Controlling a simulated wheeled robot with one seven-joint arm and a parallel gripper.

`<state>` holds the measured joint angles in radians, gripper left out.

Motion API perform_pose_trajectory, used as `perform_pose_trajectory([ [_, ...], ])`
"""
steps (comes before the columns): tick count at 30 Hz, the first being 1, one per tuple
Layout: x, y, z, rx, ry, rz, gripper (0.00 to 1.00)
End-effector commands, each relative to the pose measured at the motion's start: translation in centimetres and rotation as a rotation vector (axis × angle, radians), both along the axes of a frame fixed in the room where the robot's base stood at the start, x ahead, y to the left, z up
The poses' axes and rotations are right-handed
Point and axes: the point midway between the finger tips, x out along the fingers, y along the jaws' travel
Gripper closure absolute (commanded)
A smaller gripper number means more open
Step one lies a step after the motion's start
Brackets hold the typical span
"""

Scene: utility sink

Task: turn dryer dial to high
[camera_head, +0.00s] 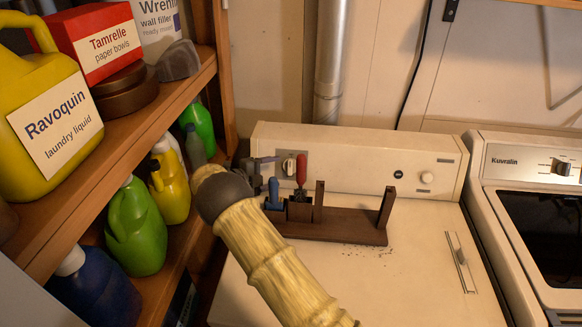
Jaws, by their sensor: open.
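A white machine with a raised back control panel (350,152) stands in the middle; it looks like the dryer. A dial (289,166) on a small plate sits at the left of its panel, partly hidden by a red-handled tool. A plain round cream knob (427,178) is at the panel's right. My gripper (266,168) is small and dark in this view, just left of the dial; it is open and appears empty. Contact with the dial cannot be made out. The dial's setting marks are too small to read.
A dark wooden rack (345,228) with blue (273,190) and red (301,168) handled tools stands in front of the panel. Shelves (150,125) with bottles crowd the left. A second machine (510,150) marked Kuvralin stands right.

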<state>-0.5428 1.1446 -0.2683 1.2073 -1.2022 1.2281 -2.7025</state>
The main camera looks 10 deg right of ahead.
Motion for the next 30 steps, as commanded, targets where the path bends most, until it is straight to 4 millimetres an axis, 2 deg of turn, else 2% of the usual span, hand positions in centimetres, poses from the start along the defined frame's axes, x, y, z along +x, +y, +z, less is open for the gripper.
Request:
perform_pose_trajectory([
  [6,1.6,-3.5,-0.8,0.001,0.001,-0.001,0.3],
  [12,2.9,-6.1,-1.7,0.001,0.0,0.0,0.3],
  [24,3.3,-7.0,-2.0,0.001,-0.001,0.002,0.3],
  [25,3.3,-7.0,-2.0,0.001,-0.001,0.002,0.32],
  [30,3.3,-7.0,-2.0,0.001,-0.001,0.002,0.65],
])
